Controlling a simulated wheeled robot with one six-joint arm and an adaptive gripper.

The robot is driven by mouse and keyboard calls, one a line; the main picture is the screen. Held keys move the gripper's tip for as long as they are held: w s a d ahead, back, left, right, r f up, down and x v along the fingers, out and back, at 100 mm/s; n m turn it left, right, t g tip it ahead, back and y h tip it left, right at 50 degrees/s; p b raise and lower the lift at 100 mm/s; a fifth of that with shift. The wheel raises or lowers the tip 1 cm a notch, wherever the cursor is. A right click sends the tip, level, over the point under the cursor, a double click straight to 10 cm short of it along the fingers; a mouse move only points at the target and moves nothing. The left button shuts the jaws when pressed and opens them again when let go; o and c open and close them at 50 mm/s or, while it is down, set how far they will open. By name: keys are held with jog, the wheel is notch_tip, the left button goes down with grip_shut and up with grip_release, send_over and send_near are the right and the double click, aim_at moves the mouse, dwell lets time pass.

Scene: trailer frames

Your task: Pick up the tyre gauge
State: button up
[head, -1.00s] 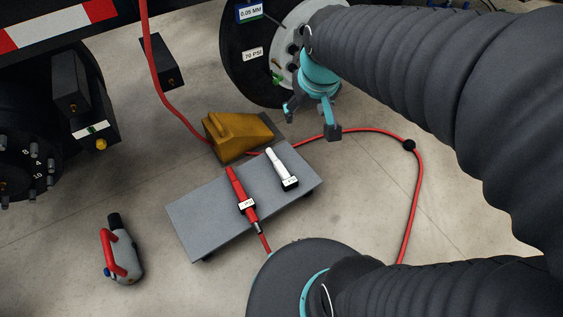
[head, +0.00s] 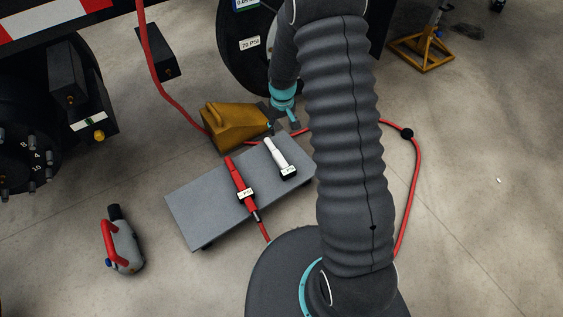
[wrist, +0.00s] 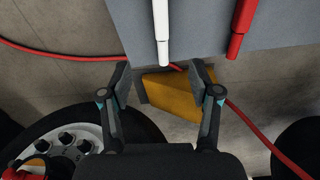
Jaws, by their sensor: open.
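A white stick-shaped gauge (head: 275,154) with a dark labelled end lies on a grey low board (head: 195,205). A red stick-shaped tool (head: 238,180) with a similar label lies to its left, its lower end meeting a red hose. In the wrist view the white gauge (wrist: 161,30) comes down from the top edge, with the red tool (wrist: 242,28) to its right. My gripper (head: 283,125) is open and empty just beyond the white gauge's far end. In the wrist view its fingertips (wrist: 160,72) are spread below the gauge's tip, not around it.
A yellow wheel chock (head: 232,128) stands close by my gripper at the board's far edge. A red hose (head: 416,180) loops over the floor. Truck wheels (head: 240,60) bound the back.

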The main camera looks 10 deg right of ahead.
aim_at(281, 160)
jog(key=shift+g, duration=0.3)
jog(key=f, duration=2.1)
jog(key=shift+w+f, duration=0.15)
jog(key=shift+w, duration=0.05)
jog(key=shift+c, duration=0.2)
grip_shut()
